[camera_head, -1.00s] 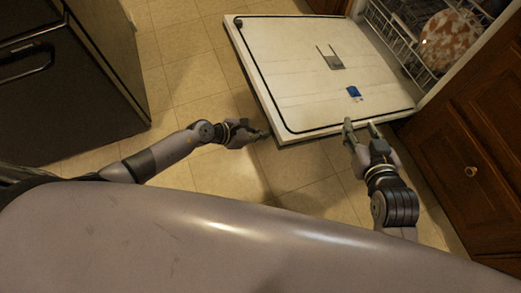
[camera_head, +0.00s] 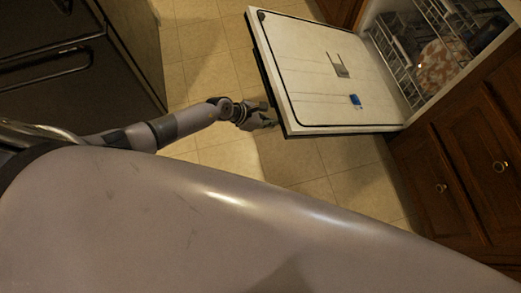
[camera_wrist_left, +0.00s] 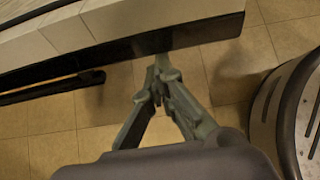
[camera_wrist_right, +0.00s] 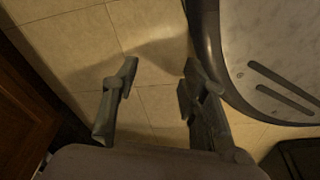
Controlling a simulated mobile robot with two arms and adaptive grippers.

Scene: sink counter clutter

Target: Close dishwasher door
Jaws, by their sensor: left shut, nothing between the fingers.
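The dishwasher door (camera_head: 310,85) is folded down and open, its white inner side facing up, with a blue patch on it. My left gripper (camera_head: 270,123) is shut and empty beside the door's near-left corner. In the left wrist view, its fingertips (camera_wrist_left: 163,68) are close under the door's dark edge (camera_wrist_left: 150,42); I cannot tell whether they touch. A dark bar (camera_wrist_left: 50,87) runs along the door's outer side. My right gripper (camera_wrist_right: 155,80) is open and empty over the floor in the right wrist view. It is out of the head view.
The dishwasher's racks (camera_head: 400,55) hold a patterned plate (camera_head: 437,65). Brown wooden cabinets (camera_head: 455,165) stand to the right and a dark appliance (camera_head: 75,75) to the left. The tiled floor (camera_head: 205,60) between is clear.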

